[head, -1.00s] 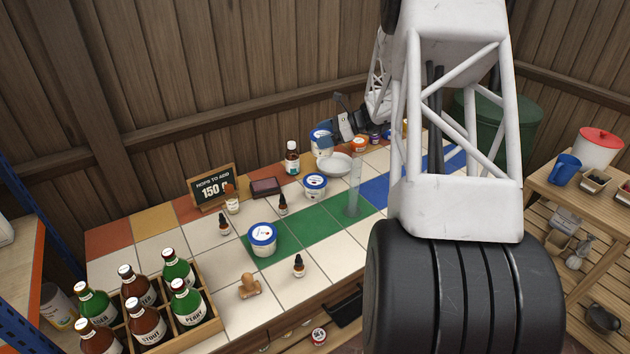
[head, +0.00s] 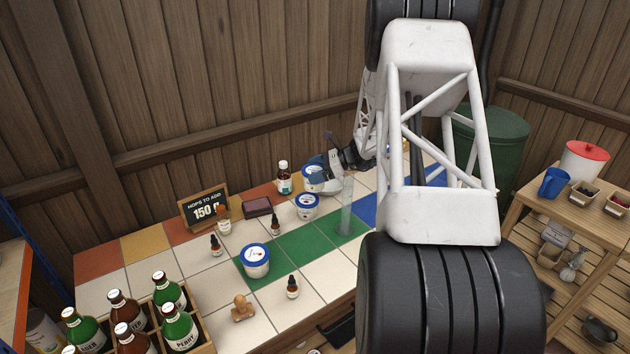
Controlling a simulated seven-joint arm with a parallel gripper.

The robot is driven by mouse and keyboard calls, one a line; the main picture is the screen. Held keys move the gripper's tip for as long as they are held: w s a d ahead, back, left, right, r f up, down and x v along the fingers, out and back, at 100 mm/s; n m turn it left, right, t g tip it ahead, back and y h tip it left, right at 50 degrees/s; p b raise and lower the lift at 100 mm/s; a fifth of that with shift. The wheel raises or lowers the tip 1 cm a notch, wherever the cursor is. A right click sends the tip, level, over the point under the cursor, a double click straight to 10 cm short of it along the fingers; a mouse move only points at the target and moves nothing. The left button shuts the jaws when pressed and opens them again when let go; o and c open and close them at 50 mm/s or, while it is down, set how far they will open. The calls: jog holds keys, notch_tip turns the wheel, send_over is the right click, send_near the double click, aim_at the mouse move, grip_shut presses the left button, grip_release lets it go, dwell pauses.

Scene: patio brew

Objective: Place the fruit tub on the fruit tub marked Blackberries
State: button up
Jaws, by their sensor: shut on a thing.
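My gripper (head: 322,162) is at the back of the tiled counter, shut on a white fruit tub with a blue lid (head: 312,173). The fingers cover part of this tub, and I cannot tell whether its base touches anything. Another blue-lidded tub (head: 307,207) stands upright just in front of it, on the white tiles beside the green strip. A third blue-lidded tub (head: 256,262) stands upright further front left, on the green strip. The lid markings are too small to read, so I cannot tell which tub is marked Blackberries.
A brown bottle (head: 284,178) stands left of the held tub, a clear cylinder (head: 346,208) to its right. Small dropper bottles (head: 275,225), a dark red box (head: 257,206) and a chalkboard (head: 205,209) are left. A bottle crate (head: 202,328) fills the front left corner.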

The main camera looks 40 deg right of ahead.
jog(key=shift+f, duration=1.85)
jog(key=shift+f, duration=0.15)
jog(key=o, duration=0.8)
jog(key=shift+o, duration=0.2)
jog(key=shift+d+r, duration=0.1)
jog(key=shift+r, duration=0.1)
jog(key=v, duration=1.2)
